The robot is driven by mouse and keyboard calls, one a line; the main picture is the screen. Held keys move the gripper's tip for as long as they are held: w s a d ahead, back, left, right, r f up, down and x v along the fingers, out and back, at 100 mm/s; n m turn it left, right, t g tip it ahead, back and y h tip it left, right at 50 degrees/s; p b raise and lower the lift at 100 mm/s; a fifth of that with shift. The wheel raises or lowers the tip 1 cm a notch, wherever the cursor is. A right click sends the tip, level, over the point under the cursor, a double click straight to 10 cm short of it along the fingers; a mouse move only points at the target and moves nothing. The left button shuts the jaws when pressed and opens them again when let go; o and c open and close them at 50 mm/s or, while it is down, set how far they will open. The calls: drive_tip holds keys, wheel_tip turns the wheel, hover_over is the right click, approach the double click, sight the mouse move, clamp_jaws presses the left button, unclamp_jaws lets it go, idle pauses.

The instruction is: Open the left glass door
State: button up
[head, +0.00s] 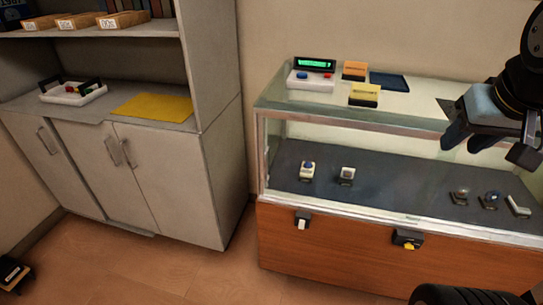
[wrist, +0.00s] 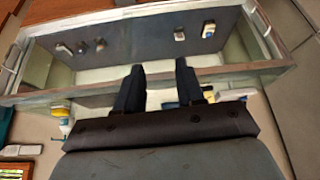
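A glass display case (head: 350,120) with a wooden lower front stands right of centre in the head view. Its front glass (head: 400,150) spans the left and right parts; the seam between doors is hard to make out, and the glass looks closed. My gripper (head: 488,146) is above the right part of the case, its fingers apart with nothing between them. In the wrist view my gripper (wrist: 158,70) also shows two separated dark fingers over the case (wrist: 150,75). The gripper appears clear of the glass, though the exact gap cannot be told.
Small items lie on the dark shelf (head: 400,190) inside. A device with a green display (head: 314,63) and small boxes (head: 364,95) stand on top. A grey cabinet (head: 160,170) stands left; floor in front is open.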

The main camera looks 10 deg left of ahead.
drive_tip(key=shift+w+a, duration=0.1)
drive_tip(key=shift+w, duration=0.05)
drive_tip(key=w+a+f, duration=0.1)
drive_tip(key=w+a, duration=0.4)
drive_tip(key=w, duration=0.5)
drive_tip(key=n+g, duration=0.1)
hover_over(265, 163)
drive_tip(key=s, duration=0.5)
wheel_tip(265, 163, down, 20)
drive_tip(key=shift+y, duration=0.3)
drive_tip(key=x, duration=1.3)
drive_tip(key=shift+w+d+f, duration=0.3)
drive_tip(key=shift+d+f, duration=0.05)
drive_tip(key=shift+c, duration=0.4)
